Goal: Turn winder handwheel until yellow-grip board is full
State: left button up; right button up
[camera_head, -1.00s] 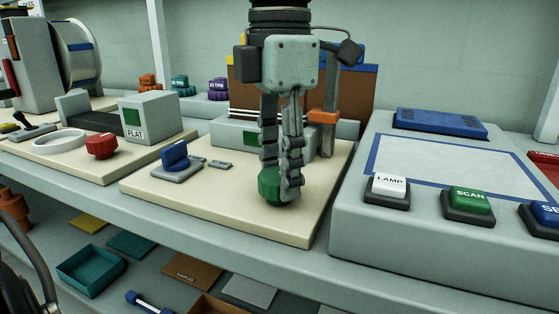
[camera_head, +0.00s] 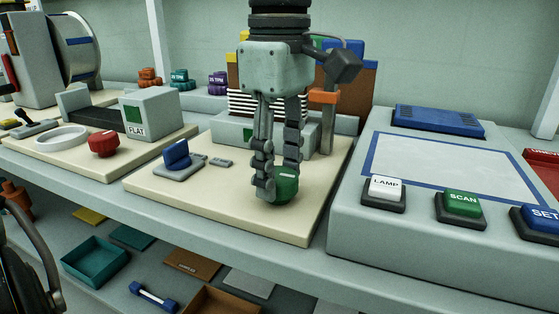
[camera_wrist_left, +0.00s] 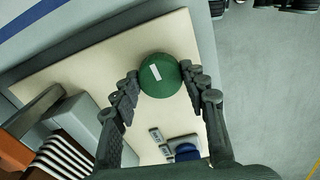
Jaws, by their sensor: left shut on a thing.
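The green round handwheel (camera_head: 287,184) with a white mark stands at the front of the cream winder base (camera_head: 240,212). My left gripper (camera_head: 279,190) points down and is shut on it; the wrist view shows the handwheel (camera_wrist_left: 160,76) between both fingers. Behind the gripper stands a brown board (camera_head: 232,72) with a yellow grip (camera_head: 243,36) on top, partly hidden. White stripes of winding (camera_head: 238,103) cover its lower part; they also show in the wrist view (camera_wrist_left: 58,157). A board with a blue grip (camera_head: 352,46) stands at right.
A blue switch (camera_head: 177,154) sits left on the winder base. An orange-topped post (camera_head: 323,96) stands close right of my gripper. A grey console (camera_head: 358,220) with LAMP, SCAN and SET buttons lies right. A red knob (camera_head: 103,143) and FLAT block (camera_head: 150,113) are left.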

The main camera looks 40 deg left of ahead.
pick_arm(q)
jog(key=m+p, duration=0.1)
jog(key=m, duration=0.3)
jog(key=shift+r+m, duration=0.1)
jog(key=shift+m, duration=0.2)
jog(key=m, duration=0.3)
jog(key=shift+m+p, duration=0.35)
jog(key=shift+m, duration=0.05)
jog(key=m, duration=0.2)
jog(key=shift+m, duration=0.3)
jog(key=m+p, duration=0.1)
jog(key=m, duration=0.3)
jog(key=shift+m+p, duration=0.4)
jog(key=shift+m, duration=1.3)
pick_arm(e)
jog(key=a+x, duration=0.1)
jog(key=x, duration=0.7)
jog(key=shift+a+f, duration=0.45)
jog(key=shift+f, duration=0.1)
jog(key=shift+s+f+g+y, duration=0.15)
jog(key=shift+f+g+y, duration=0.05)
jog(key=shift+g+y, duration=0.1)
pick_arm(q)
jog(key=o, duration=1.2)
jog(key=shift+c, duration=0.2)
jog(key=shift+s, duration=0.1)
pick_arm(e)
jog(key=shift+d+r, duration=0.1)
jog(key=shift+r, duration=0.05)
